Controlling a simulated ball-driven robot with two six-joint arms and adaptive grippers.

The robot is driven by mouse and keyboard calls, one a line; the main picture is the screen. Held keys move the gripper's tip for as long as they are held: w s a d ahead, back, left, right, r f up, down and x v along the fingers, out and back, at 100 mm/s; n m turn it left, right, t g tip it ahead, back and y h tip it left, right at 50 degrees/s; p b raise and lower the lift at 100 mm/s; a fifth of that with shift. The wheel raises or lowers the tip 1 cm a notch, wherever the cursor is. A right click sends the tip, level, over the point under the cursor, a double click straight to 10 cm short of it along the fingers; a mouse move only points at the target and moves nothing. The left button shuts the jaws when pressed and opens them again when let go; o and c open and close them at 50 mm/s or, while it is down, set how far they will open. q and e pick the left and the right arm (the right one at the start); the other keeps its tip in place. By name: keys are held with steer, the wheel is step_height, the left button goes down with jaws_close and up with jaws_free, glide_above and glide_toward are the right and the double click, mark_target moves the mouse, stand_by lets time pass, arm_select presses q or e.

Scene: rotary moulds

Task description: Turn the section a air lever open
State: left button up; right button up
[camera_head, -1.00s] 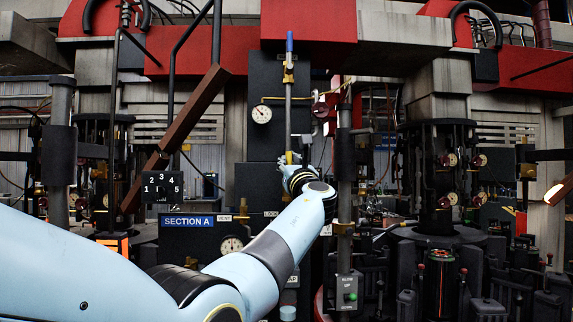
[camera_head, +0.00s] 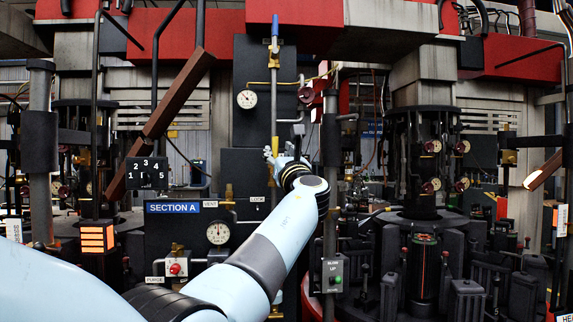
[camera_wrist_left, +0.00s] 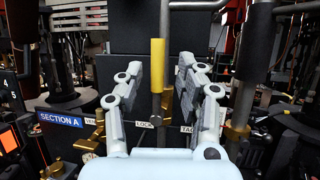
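A yellow upright grip (camera_wrist_left: 157,65) stands in front of a dark panel in the left wrist view, with a darker rod below it. I cannot read an air label on it. My left gripper (camera_wrist_left: 170,75) is open, its two grey fingers on either side of the grip's line. The grip is closer to the left finger; I cannot tell whether they touch. In the head view my left gripper (camera_head: 276,157) is raised before a vertical pipe (camera_head: 274,100) topped by a blue handle (camera_head: 275,26). The blue SECTION A sign (camera_head: 173,207) is below left. My right gripper is not in view.
A gauge (camera_head: 218,233) and a red button (camera_head: 175,268) sit on the panel below the sign. A brown slanted bar (camera_head: 165,118) is left of the gripper. A dark-sleeved post (camera_head: 330,140) stands close to its right.

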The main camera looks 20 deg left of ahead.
arm_select(q)
steer(key=v, duration=0.8)
steer(key=shift+s+d, duration=0.25)
steer(key=shift+s, duration=0.05)
steer(key=shift+f, duration=0.2)
